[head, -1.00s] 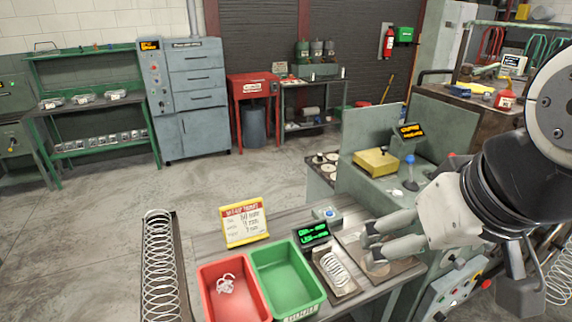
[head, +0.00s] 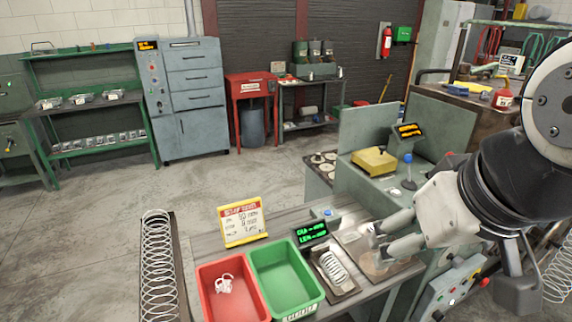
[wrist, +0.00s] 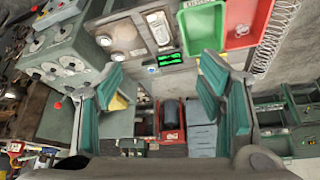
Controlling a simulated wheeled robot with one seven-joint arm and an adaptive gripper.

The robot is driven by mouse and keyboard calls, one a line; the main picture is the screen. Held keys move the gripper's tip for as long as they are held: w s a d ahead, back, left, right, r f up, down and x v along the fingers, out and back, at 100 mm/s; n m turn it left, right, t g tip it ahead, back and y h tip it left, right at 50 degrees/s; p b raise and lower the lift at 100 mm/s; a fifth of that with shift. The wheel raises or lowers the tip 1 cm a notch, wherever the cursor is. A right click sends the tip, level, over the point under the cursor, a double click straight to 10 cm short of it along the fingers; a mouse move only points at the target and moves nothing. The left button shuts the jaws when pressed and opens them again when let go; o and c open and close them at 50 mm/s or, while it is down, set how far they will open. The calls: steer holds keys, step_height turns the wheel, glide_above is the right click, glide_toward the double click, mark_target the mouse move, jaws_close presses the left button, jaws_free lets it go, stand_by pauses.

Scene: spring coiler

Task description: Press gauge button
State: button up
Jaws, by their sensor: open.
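The gauge shows a dark display with green text (head: 311,232) on the workbench, and behind it a small grey box with a blue button (head: 327,212). In the wrist view the display (wrist: 169,60) and the blue button (wrist: 152,70) lie between my fingers. A coiled spring (head: 333,267) lies in a shallow tray just in front of the display. My gripper (head: 379,239) is open and empty, to the right of the button and apart from it, above the plate at the bench's right end. Its spread fingers also show in the wrist view (wrist: 160,78).
A red bin (head: 203,273) holding a tangled white piece and an empty green bin (head: 258,259) stand left of the spring tray. A sign (head: 242,222) stands behind them. A machine with a yellow block (head: 375,160) stands behind the gripper. Open floor lies to the left.

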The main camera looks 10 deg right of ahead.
jaws_close()
stand_by(1.2)
